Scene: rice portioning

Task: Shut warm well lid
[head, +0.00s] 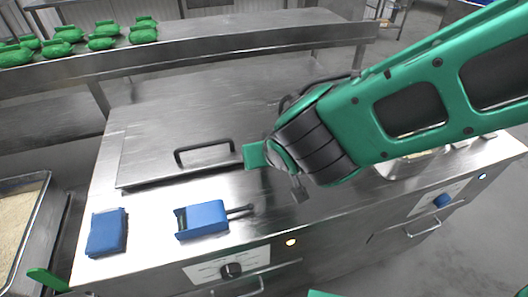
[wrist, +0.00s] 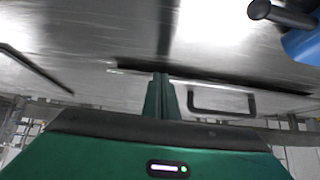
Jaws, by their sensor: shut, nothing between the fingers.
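A flat steel lid (head: 145,158) with a black bar handle (head: 205,152) lies over the left part of the steel counter. It looks flat, with a dark line along its front edge; I cannot tell whether a small gap remains there. In the wrist view the handle (wrist: 222,104) shows just right of my fingers. My gripper (head: 254,156) is shut and empty, beside the lid's right end and right of the handle. Its green fingers also show in the wrist view (wrist: 161,96). My arm hides the counter behind it.
A blue tool (head: 203,219) with a dark handle and a blue block (head: 107,232) lie at the counter's front. A shelf (head: 200,48) at the back holds several green bundles (head: 70,34). A rice tray (head: 20,215) stands at left. Control knobs (head: 231,270) line the front.

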